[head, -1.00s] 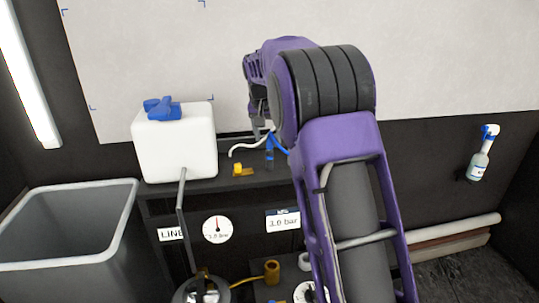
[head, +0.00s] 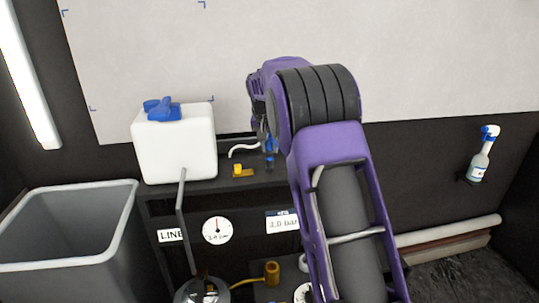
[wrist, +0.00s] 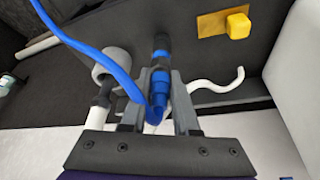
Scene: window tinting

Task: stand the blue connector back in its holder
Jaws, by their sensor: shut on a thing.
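The blue connector (wrist: 160,84) is between the two fingers of my gripper (wrist: 158,100), which is shut on it. A blue hose (wrist: 90,52) runs from it up to the left. Beyond the connector, in line with it, is a dark cylindrical piece (wrist: 161,46), which looks like the holder. I cannot tell whether the connector sits inside it or only meets its end. In the head view a small blue piece (head: 269,161) shows below my gripper at the shelf. My arm hides much of the gripper there.
Beside the connector in the wrist view are a grey ring-shaped piece (wrist: 109,64) and a curved white hose (wrist: 222,88). A yellow block (head: 240,171) lies on the shelf. A white tank (head: 175,148) stands left, and a grey bin (head: 65,240) further left. A spray bottle (head: 480,160) hangs right.

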